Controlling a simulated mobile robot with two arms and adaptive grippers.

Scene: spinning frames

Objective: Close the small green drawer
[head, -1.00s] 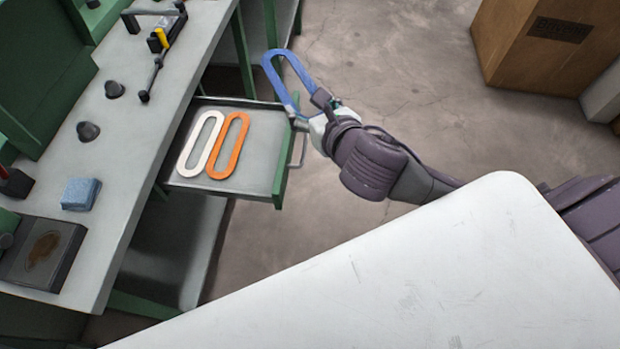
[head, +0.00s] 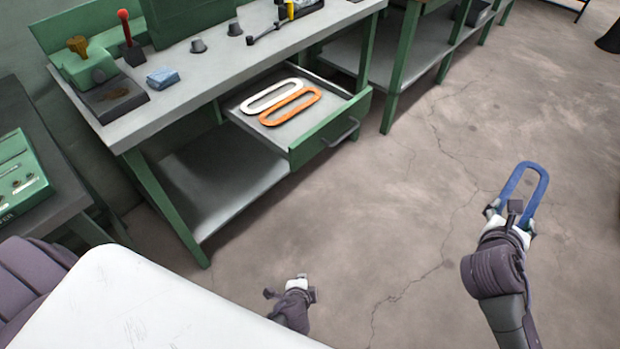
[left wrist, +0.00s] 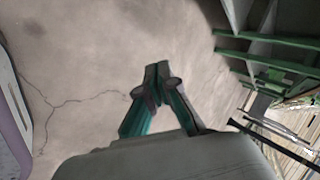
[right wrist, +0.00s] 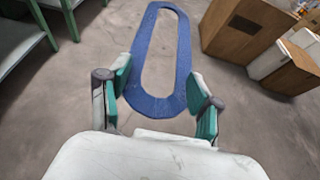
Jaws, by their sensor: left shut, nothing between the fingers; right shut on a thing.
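The small green drawer (head: 331,131) is pulled out from under the workbench, with a grey handle (head: 341,132) on its front. A white oval frame (head: 274,97) and an orange oval frame (head: 290,106) lie flat inside it. My left gripper (head: 296,281) is shut and empty, low over the floor in front of the bench and apart from the drawer; its closed fingertips show in the left wrist view (left wrist: 156,78). My right gripper (head: 508,214) is shut on a blue oval frame (head: 526,182), well right of the drawer; the blue frame also shows in the right wrist view (right wrist: 160,104).
The workbench top (head: 190,92) holds a blue sponge-like block (head: 162,78), dark knobs and tools. A bench leg (head: 402,70) stands just right of the drawer. A green case (head: 20,175) sits on a side table. The floor (head: 400,200) before the drawer is clear.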

